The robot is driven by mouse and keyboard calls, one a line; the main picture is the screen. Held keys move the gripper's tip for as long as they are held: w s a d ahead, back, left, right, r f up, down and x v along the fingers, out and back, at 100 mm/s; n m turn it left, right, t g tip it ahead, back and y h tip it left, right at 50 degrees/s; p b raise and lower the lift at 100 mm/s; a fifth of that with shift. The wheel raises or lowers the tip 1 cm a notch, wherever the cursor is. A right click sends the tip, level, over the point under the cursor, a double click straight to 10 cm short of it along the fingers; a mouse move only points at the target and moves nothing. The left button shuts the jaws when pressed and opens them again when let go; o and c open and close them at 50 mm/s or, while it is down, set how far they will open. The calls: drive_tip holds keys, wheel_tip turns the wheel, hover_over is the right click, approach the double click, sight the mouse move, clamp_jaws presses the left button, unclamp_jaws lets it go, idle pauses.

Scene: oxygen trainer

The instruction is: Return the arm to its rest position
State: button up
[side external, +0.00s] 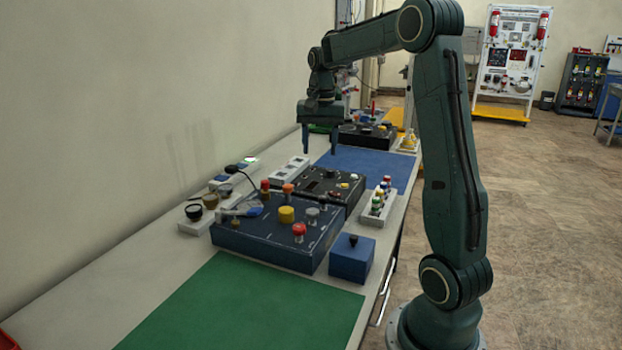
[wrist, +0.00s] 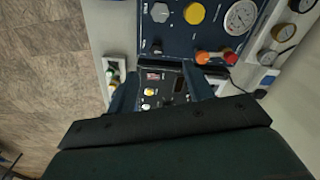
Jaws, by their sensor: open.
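My gripper (side external: 320,148) points down with its two fingers apart and nothing between them. In the side external view it hangs above the bench, over the area by the smaller black panel (side external: 326,186) and the blue mat. In the wrist view my gripper (wrist: 165,100) shows dark fingers on both sides of the smaller panel (wrist: 165,84). The larger dark blue panel (side external: 275,240), with a yellow knob, a red button and a gauge, lies nearer the camera. It fills the top of the wrist view (wrist: 180,45).
A green mat (side external: 240,310) covers the near bench. A blue box (side external: 352,260) and a white strip with coloured knobs (side external: 377,205) stand along the right edge. White blocks with gauges (side external: 205,212) line the wall side. The blue mat (side external: 370,167) has bare room.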

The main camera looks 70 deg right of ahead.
drive_tip(key=s+a+r+n+t, duration=0.1)
drive_tip(key=s+a+r+n, duration=0.2)
drive_tip(key=a, duration=0.6)
drive_tip(key=s+a+r+n+t, duration=0.15)
drive_tip(key=a+n, duration=0.25)
drive_tip(key=a, duration=0.5)
drive_tip(key=s+a+f+n+t, duration=0.2)
drive_tip(key=s+a+f+n, duration=0.1)
drive_tip(key=s+a+n, duration=0.4)
drive_tip(key=shift+s+a+f+t, duration=0.15)
drive_tip(key=shift+s+a+t, duration=0.2)
drive_tip(key=shift+s+a, duration=1.45)
drive_tip(key=shift+s+d, duration=0.4)
